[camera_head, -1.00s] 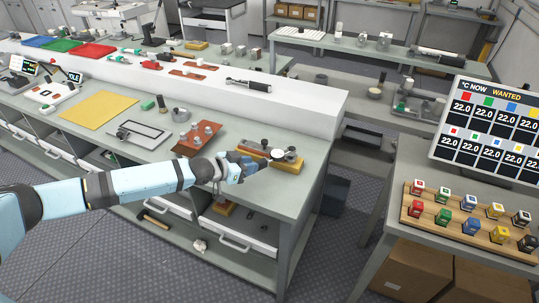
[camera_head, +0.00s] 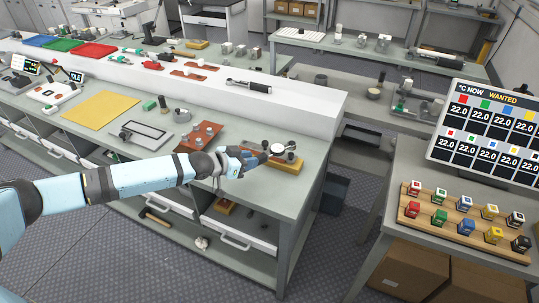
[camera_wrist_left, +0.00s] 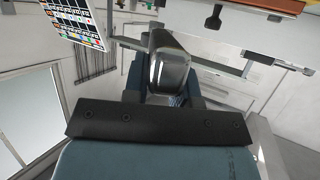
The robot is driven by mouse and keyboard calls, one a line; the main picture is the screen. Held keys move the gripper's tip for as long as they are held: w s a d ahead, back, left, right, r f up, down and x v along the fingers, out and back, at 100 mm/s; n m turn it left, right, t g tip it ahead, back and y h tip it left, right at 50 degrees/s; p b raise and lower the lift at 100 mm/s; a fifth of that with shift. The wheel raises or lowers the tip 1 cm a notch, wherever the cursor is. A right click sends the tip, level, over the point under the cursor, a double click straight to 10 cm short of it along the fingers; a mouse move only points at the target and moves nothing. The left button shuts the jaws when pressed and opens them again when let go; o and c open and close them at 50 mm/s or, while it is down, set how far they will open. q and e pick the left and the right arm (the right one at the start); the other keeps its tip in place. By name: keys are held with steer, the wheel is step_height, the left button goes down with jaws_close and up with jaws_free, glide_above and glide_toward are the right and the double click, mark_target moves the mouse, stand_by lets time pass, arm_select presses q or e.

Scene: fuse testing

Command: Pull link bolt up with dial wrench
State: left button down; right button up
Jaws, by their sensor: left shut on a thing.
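My left gripper (camera_head: 262,158) is at the front right of the workbench, beside the test fixture. In the left wrist view, its fingers are shut on the grey metal handle (camera_wrist_left: 170,68) of what looks like the dial wrench. In the head view, the wrench's round white dial (camera_head: 278,149) shows just past the fingertips, over the fixture. Dark bolt heads (camera_head: 291,157) show beside the dial. My right gripper is not in view.
A brown block with bolts (camera_head: 202,134) stands left of the gripper. A black-handled metal wrench (camera_head: 248,86) lies on the raised white shelf behind. The bench's right edge is close to the fixture. A display (camera_head: 490,125) and coloured cubes occupy the right table.

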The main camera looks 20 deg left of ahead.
arm_select(q)
steer(key=shift+r+p, duration=1.1)
steer(key=shift+r, duration=0.4)
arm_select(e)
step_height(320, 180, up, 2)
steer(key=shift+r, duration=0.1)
